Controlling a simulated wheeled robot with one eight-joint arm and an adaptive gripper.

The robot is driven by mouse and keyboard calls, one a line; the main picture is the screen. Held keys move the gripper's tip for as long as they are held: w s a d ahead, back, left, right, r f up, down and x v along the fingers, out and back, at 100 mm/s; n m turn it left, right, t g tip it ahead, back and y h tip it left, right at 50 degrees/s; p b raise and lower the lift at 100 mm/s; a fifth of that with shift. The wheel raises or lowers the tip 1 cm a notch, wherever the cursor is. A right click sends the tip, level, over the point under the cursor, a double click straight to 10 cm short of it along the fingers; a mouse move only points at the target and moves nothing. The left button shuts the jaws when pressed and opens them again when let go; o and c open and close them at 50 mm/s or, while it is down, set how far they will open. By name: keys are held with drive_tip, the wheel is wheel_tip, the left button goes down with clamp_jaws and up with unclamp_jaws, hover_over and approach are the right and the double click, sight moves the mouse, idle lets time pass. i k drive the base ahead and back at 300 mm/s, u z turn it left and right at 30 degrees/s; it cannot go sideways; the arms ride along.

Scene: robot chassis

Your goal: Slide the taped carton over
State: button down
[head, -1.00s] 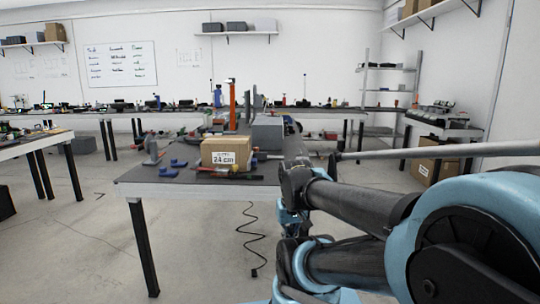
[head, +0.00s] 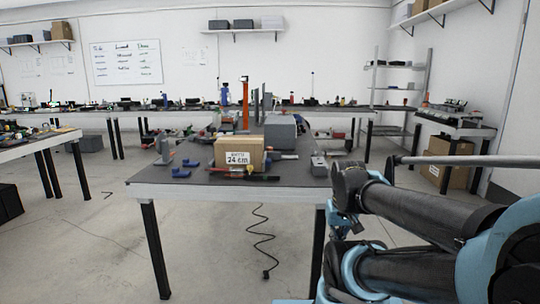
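The taped carton (head: 239,147) is a small brown box with a white label reading "24 cm". It sits upright near the front of the dark-topped table (head: 210,184). My arm reaches in from the lower right, to the right of the table, well apart from the carton. Its far end is hidden behind my own arm links, so I cannot make out the gripper fingers.
Blue clamps (head: 181,172) lie left of the carton, and a grey upright tool (head: 164,150) stands behind them.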

sight(235, 151)
drive_tip(key=i, duration=1)
